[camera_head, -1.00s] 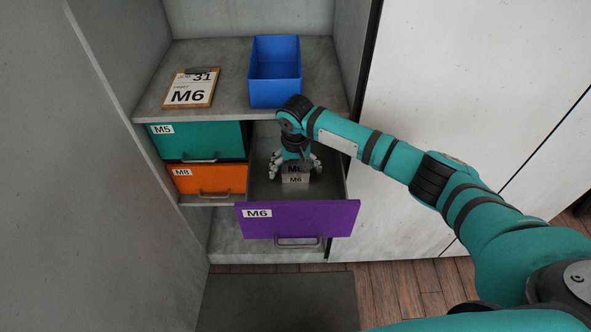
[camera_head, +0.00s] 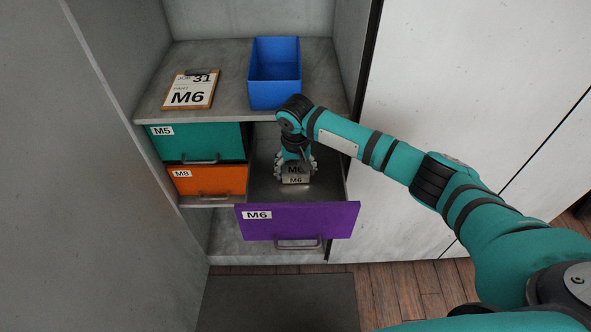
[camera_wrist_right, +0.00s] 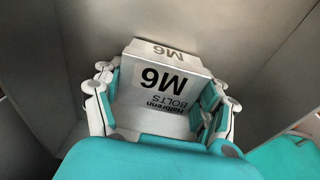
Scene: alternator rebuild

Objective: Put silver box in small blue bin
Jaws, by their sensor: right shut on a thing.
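The silver box (camera_head: 296,180), marked M6, is in the open purple M6 drawer (camera_head: 330,219). In the right wrist view the box (camera_wrist_right: 163,88) reads "M6 Halbrenn bolts" and sits between the fingers. My right gripper (camera_head: 296,168) reaches down into the drawer and is shut on the box, with a finger against each side. The small blue bin (camera_head: 275,92) stands on the shelf above and behind the drawer; its visible inside looks empty. My left gripper is not in view.
A clipboard (camera_head: 190,92) reading M6 lies on the shelf (camera_head: 228,75) left of the bin. The closed green M5 drawer (camera_head: 198,143) and orange M8 drawer (camera_head: 210,180) are left of the open drawer. Cabinet walls flank the shelf.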

